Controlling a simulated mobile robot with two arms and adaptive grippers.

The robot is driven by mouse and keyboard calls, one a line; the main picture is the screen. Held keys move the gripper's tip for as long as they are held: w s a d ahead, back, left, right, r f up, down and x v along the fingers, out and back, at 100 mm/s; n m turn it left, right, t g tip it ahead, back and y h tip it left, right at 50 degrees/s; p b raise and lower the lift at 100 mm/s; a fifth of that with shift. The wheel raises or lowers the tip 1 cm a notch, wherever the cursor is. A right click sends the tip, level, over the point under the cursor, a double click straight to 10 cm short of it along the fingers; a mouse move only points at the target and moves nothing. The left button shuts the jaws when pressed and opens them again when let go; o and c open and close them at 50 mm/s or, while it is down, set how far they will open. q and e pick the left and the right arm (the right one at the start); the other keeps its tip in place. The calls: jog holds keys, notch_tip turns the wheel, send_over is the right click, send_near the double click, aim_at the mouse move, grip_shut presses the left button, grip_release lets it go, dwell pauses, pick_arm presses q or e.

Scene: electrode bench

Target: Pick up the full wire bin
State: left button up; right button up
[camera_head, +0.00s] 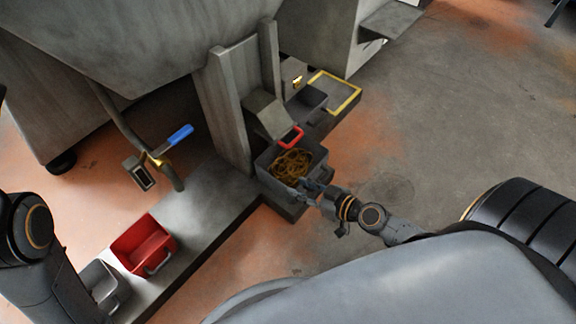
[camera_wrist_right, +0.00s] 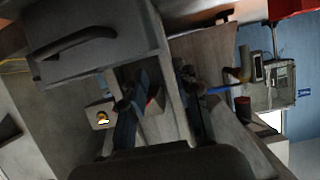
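The full wire bin (camera_head: 273,183) is a grey open box heaped with coiled brown-yellow wire (camera_head: 292,163). It sits at the foot of the machine's upright, below a chute. My right gripper (camera_head: 316,188) is at the bin's near right side, at or very close to its wall; I cannot tell whether it touches. Its fingers are dark and small, and their opening is unclear. In the right wrist view a grey box wall with a dark handle fills the upper left; I cannot tell whether it is this bin. My left arm shows at lower left, its gripper out of view.
A red bin (camera_head: 143,244) and an empty grey bin (camera_head: 104,287) stand on the ledge at lower left. A yellow-rimmed tray (camera_head: 336,91) lies behind the wire bin. A blue-handled lever (camera_head: 180,135) stands left of the upright. The floor to the right is open.

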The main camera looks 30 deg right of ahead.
aim_at(279, 168)
jog(key=x, duration=0.6)
jog(key=shift+w+a, duration=0.1)
jog(key=shift+f+b+x, duration=0.25)
jog(key=shift+b+x, duration=0.05)
jog(key=shift+x, duration=2.35)
jog(key=shift+s+a, duration=0.15)
jog(key=shift+s, duration=0.05)
grip_shut()
jog(key=shift+w+r, duration=0.1)
